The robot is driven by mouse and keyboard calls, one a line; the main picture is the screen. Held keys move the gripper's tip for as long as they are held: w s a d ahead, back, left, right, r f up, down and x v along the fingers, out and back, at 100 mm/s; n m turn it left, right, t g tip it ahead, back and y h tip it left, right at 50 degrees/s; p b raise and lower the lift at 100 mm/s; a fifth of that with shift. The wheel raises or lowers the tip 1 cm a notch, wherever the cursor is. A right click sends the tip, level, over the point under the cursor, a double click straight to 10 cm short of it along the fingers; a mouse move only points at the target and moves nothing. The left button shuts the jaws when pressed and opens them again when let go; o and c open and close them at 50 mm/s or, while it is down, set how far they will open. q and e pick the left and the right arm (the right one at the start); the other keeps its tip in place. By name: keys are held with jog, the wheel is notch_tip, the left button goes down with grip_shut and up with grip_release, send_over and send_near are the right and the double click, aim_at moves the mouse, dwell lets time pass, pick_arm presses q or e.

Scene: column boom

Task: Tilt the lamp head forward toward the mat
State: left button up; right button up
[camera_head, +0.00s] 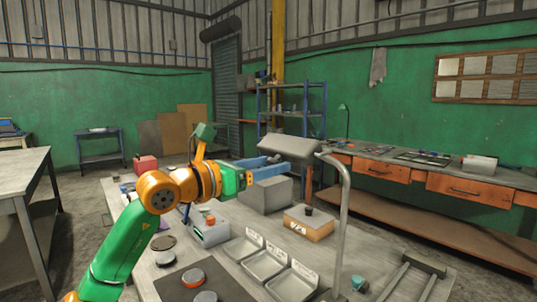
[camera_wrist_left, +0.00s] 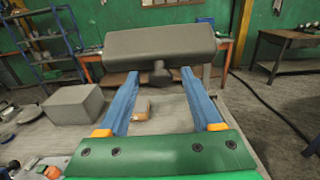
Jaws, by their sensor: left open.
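The lamp head (camera_head: 290,148) is a grey box-shaped shade on a grey curved post (camera_head: 345,215) above the workbench. In the left wrist view the lamp head (camera_wrist_left: 160,42) lies across the top, with a short dark knob (camera_wrist_left: 160,73) below its middle. My left gripper (camera_head: 278,160) has blue fingers and is open at the lamp head's near side. In the wrist view its fingertips (camera_wrist_left: 161,78) stand on either side of the knob, with gaps showing; contact cannot be told. A dark mat (camera_head: 172,289) with round discs lies at the bench's front. My right gripper is not in view.
Metal trays (camera_head: 265,264) stand in the bench's middle. A grey block (camera_head: 266,196) and an orange-brown box (camera_head: 309,223) stand behind, below the lamp head. A grey box with a red knob (camera_head: 209,232) is near my left arm. A rail frame (camera_head: 415,280) lies at right.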

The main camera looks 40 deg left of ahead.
aim_at(277, 155)
pick_arm(q)
jog(key=shift+s, duration=0.1)
grip_shut()
jog(key=shift+s+r+p, duration=0.1)
jog(key=shift+r+p, duration=0.2)
jog(key=shift+p, duration=0.05)
jog(key=r+g+p, duration=0.1)
jog(key=p, duration=0.2)
jog(key=r+g+p, duration=0.1)
jog(key=g+p, duration=0.1)
jog(key=p, duration=0.1)
jog(key=r+g+p, duration=0.1)
jog(key=p, duration=0.3)
jog(key=shift+s+r+g, duration=0.25)
jog(key=shift+g, duration=0.15)
jog(key=g+p, duration=0.2)
jog(key=p, duration=0.3)
jog(key=r+g+y+p, duration=0.1)
jog(key=g+p, duration=0.1)
jog(key=p, duration=0.2)
jog(key=shift+w+r+p, duration=0.15)
jog(key=shift+r+p, duration=0.05)
jog(key=shift+p, duration=0.15)
jog(key=shift+w+r+g+p, duration=0.15)
jog(key=shift+g+p, duration=0.3)
jog(key=shift+g, duration=0.55)
jog(key=shift+w+r+g, duration=0.1)
jog(key=shift+w+g, duration=0.05)
jog(key=shift+g, duration=0.35)
